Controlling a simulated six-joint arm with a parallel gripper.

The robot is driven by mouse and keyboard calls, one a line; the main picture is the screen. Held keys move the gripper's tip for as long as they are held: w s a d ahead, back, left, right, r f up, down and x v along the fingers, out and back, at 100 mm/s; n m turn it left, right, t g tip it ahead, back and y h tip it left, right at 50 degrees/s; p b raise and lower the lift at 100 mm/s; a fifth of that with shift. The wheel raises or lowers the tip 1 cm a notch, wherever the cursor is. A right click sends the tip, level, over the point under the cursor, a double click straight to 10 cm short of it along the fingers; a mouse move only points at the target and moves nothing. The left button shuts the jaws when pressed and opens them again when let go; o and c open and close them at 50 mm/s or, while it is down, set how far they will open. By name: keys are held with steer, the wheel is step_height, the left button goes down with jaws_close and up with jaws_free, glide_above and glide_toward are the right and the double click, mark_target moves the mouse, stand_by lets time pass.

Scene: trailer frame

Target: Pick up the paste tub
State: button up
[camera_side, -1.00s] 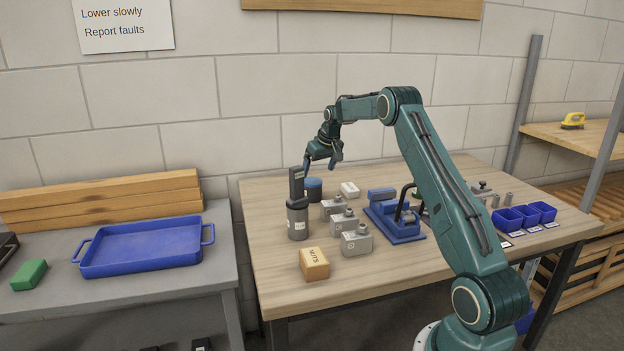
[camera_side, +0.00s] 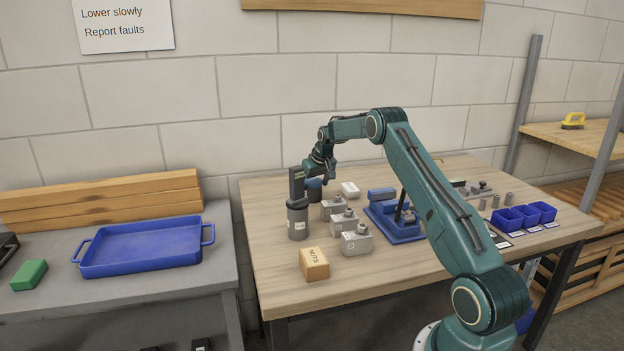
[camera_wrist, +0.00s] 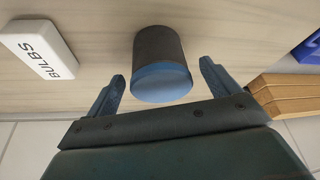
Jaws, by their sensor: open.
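The paste tub appears to be the dark cylinder with a blue lid (camera_side: 314,194), standing upright at the back left of the wooden table. It is partly hidden in the side view by a grey device in front of it. In the wrist view the tub (camera_wrist: 157,48) shows clearly, its blue lid toward my gripper. My gripper (camera_side: 321,177) points down just above the lid. Its open, empty fingers also show in the wrist view (camera_wrist: 162,72), one on each side of the lid, with gaps between.
A grey cylindrical device with a dark upright part (camera_side: 298,222) stands close in front of the tub. The white BULBS box (camera_side: 350,189) is to its right.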

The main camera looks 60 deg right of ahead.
mark_target(312, 181)
steer(key=shift+w+d+f, duration=0.1)
steer(key=shift+w+f, duration=0.1)
steer(key=shift+f, duration=0.3)
steer(key=c, duration=1.2)
steer(key=shift+c, duration=0.2)
steer(key=shift+r, duration=0.15)
steer(key=shift+r, duration=4.95)
